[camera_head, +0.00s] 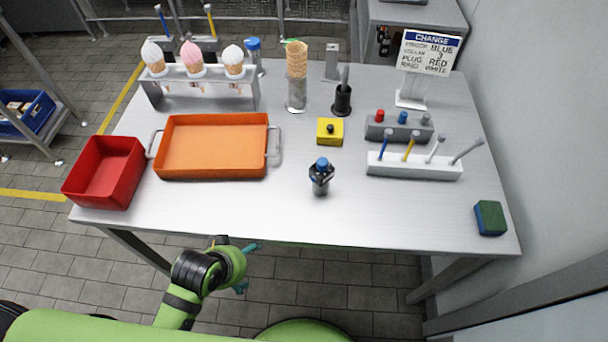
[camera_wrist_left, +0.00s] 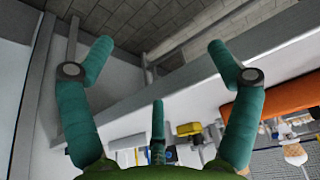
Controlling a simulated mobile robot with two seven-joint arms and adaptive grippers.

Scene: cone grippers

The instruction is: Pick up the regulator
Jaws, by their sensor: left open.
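A small dark upright device with a blue knob on top (camera_head: 321,176), which looks like the regulator, stands on the metal table (camera_head: 260,215) near its front middle. My left gripper (camera_head: 246,266) is in front of the table's front edge, left of the device and apart from it. Its teal fingers are spread open and empty in the left wrist view (camera_wrist_left: 160,65). I cannot make out the device clearly in the left wrist view. My right gripper is not in view.
Around the device are a yellow block with a black knob (camera_head: 330,132), an orange tray (camera_head: 211,174), a white tool holder (camera_head: 414,172) and a cone (camera_head: 297,58). A red bin (camera_head: 104,172) and a green-blue block (camera_head: 490,218) lie farther out.

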